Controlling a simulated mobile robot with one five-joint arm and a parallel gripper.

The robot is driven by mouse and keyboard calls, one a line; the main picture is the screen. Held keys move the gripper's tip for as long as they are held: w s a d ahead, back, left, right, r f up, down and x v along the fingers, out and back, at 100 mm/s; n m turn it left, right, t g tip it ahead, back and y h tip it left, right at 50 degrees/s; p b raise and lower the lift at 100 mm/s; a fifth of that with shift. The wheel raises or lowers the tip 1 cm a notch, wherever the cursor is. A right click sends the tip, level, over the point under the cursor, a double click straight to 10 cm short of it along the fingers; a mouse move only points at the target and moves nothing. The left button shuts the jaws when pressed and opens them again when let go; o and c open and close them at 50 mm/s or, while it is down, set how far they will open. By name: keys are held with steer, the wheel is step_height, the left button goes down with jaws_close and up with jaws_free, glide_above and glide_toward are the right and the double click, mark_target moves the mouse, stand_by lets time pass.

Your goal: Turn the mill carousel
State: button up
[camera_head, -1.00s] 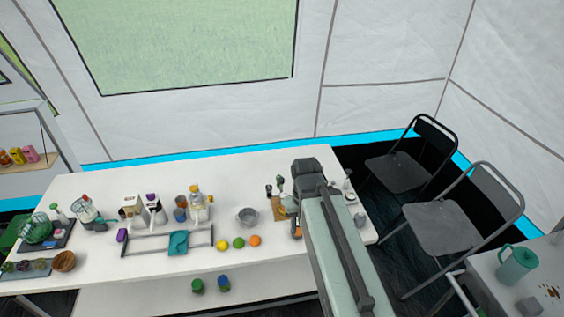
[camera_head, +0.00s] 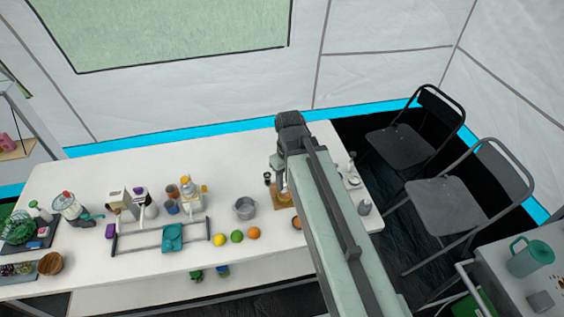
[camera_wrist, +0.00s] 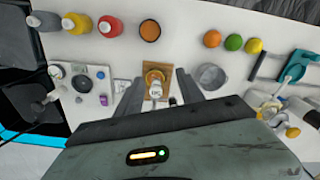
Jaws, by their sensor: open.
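What looks like the mill carousel is a small stand on a square wooden board (camera_wrist: 148,94), seen from above in the wrist view. A pale, amber-topped piece (camera_wrist: 155,77) stands on the board, and a small dark-topped item is at its lower right. In the head view, the board (camera_head: 283,209) shows only in part, beside and under my arm. My gripper (camera_wrist: 158,76) is open, its two grey fingers on either side of the amber-topped piece. I cannot tell its height above the board or whether it touches anything. Nothing is seen held.
A metal pot (camera_head: 244,208) stands left of the board, with an orange (camera_head: 253,233), a lime (camera_head: 237,236) and a lemon (camera_head: 219,239) in front. A rail with a teal cloth (camera_head: 172,237) is farther left.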

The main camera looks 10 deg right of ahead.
steer(key=w+r+n+p, duration=0.1)
steer(key=w+n, duration=0.2)
steer(key=n, duration=0.4)
steer(key=w+r+n, duration=0.1)
steer(key=w+n, duration=0.3)
steer(key=n, duration=0.3)
steer(key=w+r+n+p, duration=0.1)
steer(key=w+n, duration=0.3)
steer(key=n, duration=0.3)
steer(key=shift+w+p, duration=0.2)
steer(key=shift+p, duration=0.1)
steer(key=shift+w+n, duration=0.3)
steer(key=shift+n, duration=0.7)
step_height(320, 180, down, 8)
steer(key=b, duration=0.8)
steer(key=shift+d+r, duration=0.1)
